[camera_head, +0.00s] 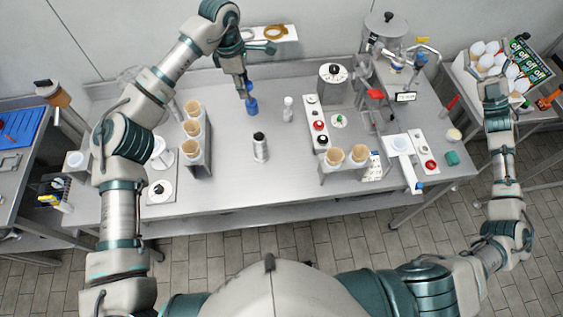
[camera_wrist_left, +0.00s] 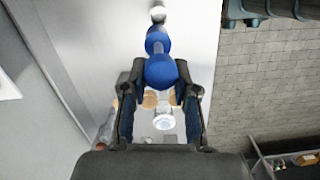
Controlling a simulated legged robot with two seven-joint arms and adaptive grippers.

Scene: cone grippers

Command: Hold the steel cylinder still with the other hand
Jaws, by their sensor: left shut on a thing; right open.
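A small upright steel cylinder (camera_head: 260,150) with a dark top stands in the middle of the steel bench, apart from both grippers. My left gripper (camera_head: 249,96) is shut on a blue, rounded object (camera_head: 252,107), behind the cylinder in the head view. The left wrist view shows the blue object (camera_wrist_left: 160,70) between the fingers of my left gripper (camera_wrist_left: 160,90). I cannot clearly make out the steel cylinder in the left wrist view. My right gripper (camera_head: 494,88) is open over the side table at the right, far from the cylinder. Its fingers are hard to see.
A white bottle (camera_head: 288,109) stands right of the blue object. Cone holders stand at left (camera_head: 201,160) and right (camera_head: 343,170). A steel pot (camera_head: 334,85) and a control panel (camera_head: 316,124) stand right of the cylinder. The bench in front of the cylinder is clear.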

